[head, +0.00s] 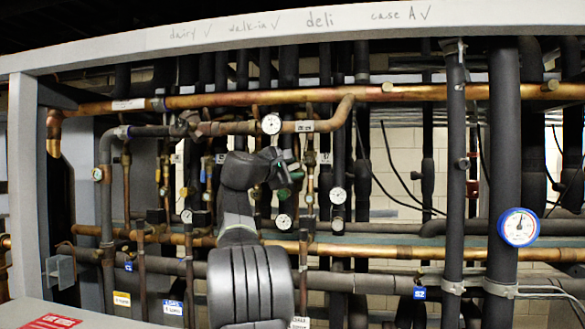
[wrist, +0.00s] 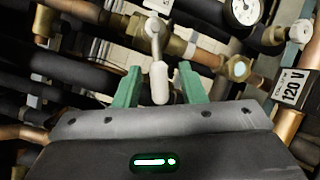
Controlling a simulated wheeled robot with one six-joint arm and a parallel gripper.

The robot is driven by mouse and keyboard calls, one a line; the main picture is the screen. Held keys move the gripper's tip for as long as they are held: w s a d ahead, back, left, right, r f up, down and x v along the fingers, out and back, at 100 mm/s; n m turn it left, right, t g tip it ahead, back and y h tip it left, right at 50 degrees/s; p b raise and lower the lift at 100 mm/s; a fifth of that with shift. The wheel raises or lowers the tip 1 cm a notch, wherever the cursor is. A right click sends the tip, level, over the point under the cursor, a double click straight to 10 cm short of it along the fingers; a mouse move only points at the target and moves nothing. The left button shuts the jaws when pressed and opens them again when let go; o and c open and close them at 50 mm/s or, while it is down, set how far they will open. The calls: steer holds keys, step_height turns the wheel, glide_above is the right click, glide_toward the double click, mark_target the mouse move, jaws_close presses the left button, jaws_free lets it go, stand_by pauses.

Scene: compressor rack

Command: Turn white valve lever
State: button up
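The white valve lever (wrist: 158,82) shows in the wrist view, with its grip pointing down toward my gripper. Its metal stem leads up to a brass valve body (wrist: 172,42). My gripper (wrist: 163,88) has two green fingers spread apart, one on each side of the white grip. Gaps show on both sides, so the fingers look clear of the lever. In the head view, my gripper is at the pipes near the centre, largely hidden by my arm. I cannot make out the lever there.
Copper pipes (head: 240,98) and dark insulated pipes (head: 502,150) crowd around my gripper. Small gauges (head: 271,124) sit close by, and a blue-rimmed gauge (head: 518,227) is at the right. A "120 V" label (wrist: 290,90) is right of the fingers. A grey beam (head: 300,22) spans the top.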

mark_target(311, 172)
jaws_close()
steer(key=shift+f, duration=0.1)
steer(key=shift+s+d+f+n+t+b, duration=0.15)
steer(key=shift+f+n+t+b, duration=0.15)
steer(key=shift+n, duration=0.25)
steer(key=shift+w+d+f+n+t+b, duration=0.1)
steer(key=shift+f+n+t+b, duration=0.1)
steer(key=shift+n+b, duration=0.3)
steer(key=n+t+b, duration=0.1)
steer(key=n, duration=0.1)
steer(key=d+f+n+t+b, duration=0.1)
steer(key=n+b, duration=0.1)
steer(key=n, duration=0.1)
steer(key=d+n+t+b, duration=0.1)
steer(key=n+b, duration=0.1)
steer(key=shift+s+d+f+n, duration=0.2)
steer(key=shift+s+f+n, duration=0.1)
steer(key=shift+f+n, duration=0.1)
steer(key=shift+s+d+n+t+y+b, duration=0.1)
steer(key=shift+d+n+t+y+b, duration=0.15)
steer(key=shift+n+t+b, duration=0.4)
steer(key=shift+d+n+t+y+b, duration=0.15)
steer(key=shift+d+n+y+b, duration=0.1)
steer(key=shift+n, duration=0.65)
steer(key=shift+r+n, duration=0.1)
steer(key=shift+n, duration=0.2)
